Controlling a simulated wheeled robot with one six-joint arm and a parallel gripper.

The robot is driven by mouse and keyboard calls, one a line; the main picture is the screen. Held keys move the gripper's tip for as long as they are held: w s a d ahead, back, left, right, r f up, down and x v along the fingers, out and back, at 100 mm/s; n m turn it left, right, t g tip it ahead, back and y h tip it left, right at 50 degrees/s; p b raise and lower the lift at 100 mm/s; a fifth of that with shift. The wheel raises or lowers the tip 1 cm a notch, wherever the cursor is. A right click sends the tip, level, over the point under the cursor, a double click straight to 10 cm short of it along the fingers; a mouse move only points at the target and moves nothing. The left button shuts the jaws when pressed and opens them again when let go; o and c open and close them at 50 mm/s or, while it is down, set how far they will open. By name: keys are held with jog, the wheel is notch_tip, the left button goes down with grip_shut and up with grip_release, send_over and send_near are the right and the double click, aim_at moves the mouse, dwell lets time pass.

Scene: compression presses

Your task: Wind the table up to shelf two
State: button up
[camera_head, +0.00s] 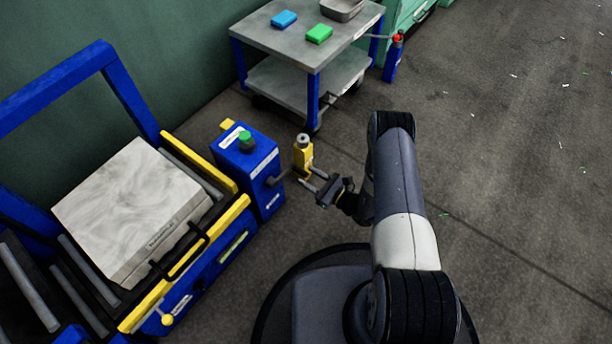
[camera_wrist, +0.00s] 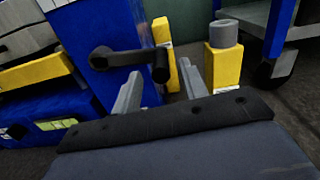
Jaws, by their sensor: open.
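A blue and yellow lift table (camera_head: 240,205) with rollers stands at the left, carrying a large grey block (camera_head: 130,205). At its right end is a blue box (camera_head: 262,160) with a green button (camera_head: 246,137) on top. A dark crank (camera_head: 274,181) sticks out of the box's right side; in the wrist view its arm lies about level, with the black handle (camera_wrist: 160,65) at the right end. My gripper (camera_head: 308,181) is open and empty beside the crank. In the wrist view the handle end appears between and just beyond my fingertips (camera_wrist: 160,85). Shelf marks cannot be made out.
A yellow post with a grey cap (camera_head: 303,152) stands close beside my gripper; it also shows in the wrist view (camera_wrist: 224,62). A grey cart (camera_head: 265,35) behind holds a blue block (camera_head: 284,19), a green block (camera_head: 319,34) and a metal tray. The floor at right is open.

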jog(key=shift+x, duration=1.1)
jog(key=shift+c, duration=0.4)
grip_shut()
